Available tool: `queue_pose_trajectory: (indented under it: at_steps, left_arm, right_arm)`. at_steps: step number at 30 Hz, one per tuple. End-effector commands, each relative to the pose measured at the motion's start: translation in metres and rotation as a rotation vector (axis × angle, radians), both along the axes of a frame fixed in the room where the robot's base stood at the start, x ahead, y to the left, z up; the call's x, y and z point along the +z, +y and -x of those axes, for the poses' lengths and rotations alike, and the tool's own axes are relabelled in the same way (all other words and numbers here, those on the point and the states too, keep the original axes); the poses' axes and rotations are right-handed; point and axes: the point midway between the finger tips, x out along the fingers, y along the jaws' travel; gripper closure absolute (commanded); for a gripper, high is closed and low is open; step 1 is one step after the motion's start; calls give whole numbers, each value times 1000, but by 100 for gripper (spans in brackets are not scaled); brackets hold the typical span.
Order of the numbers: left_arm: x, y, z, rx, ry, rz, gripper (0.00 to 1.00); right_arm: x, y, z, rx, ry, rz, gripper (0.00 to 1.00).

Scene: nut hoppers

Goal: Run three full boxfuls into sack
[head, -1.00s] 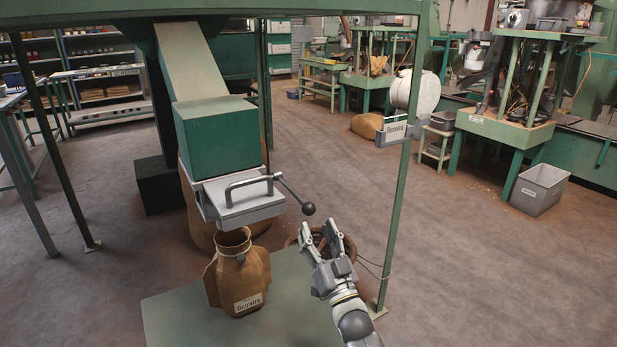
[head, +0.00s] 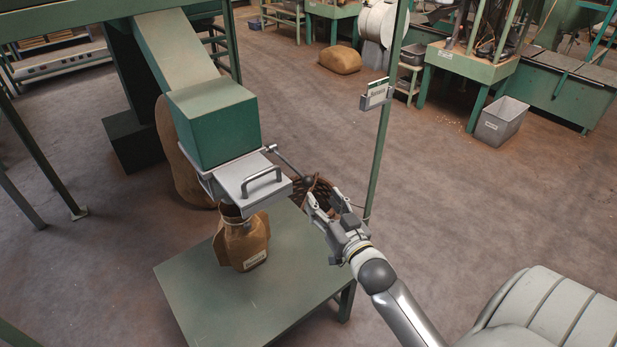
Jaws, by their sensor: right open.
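The green measuring box (head: 213,130) sits at the lower end of a sloping chute (head: 175,55). Under it is a grey metal outlet (head: 240,187) with a bar handle on top. A thin lever (head: 288,163) with a dark ball knob (head: 308,182) sticks out to its right. The brown sack (head: 242,243) stands upright on the green table (head: 225,303), its mouth just below the outlet and partly hidden by it. My right gripper (head: 321,196) is open, its fingertips close to the knob; I cannot tell whether they touch it. My left gripper is not in view.
A green post (head: 385,120) with a card holder (head: 376,95) stands beyond my right gripper. A grey bin (head: 500,121) stands at the far right. The floor between is clear.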

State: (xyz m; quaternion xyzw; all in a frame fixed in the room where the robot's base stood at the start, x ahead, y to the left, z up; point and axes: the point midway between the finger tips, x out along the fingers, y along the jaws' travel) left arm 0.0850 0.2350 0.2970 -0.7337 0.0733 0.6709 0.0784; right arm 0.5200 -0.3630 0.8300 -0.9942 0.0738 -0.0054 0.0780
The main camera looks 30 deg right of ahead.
Motion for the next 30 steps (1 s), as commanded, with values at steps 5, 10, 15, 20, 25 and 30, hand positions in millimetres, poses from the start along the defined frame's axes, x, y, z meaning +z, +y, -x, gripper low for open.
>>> queue_pose_trajectory:
  at_steps: [5, 10, 15, 20, 25, 30]
  left_arm:
    - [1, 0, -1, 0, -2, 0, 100]
    - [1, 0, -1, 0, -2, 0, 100]
    - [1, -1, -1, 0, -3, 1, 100]
    - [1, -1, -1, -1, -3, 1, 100]
    - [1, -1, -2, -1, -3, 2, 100]
    - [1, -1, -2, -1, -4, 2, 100]
  right_arm:
    - [2, -5, -33, -1, -4, 1, 49]
    - [2, -10, -61, 0, -3, 1, 49]
    - [1, -12, -80, 0, -2, 1, 49]
    - [1, -13, -88, 0, -1, 0, 49]
    - [1, -13, -89, 0, -1, 0, 49]
    - [1, -13, -89, 0, -1, 0, 56]
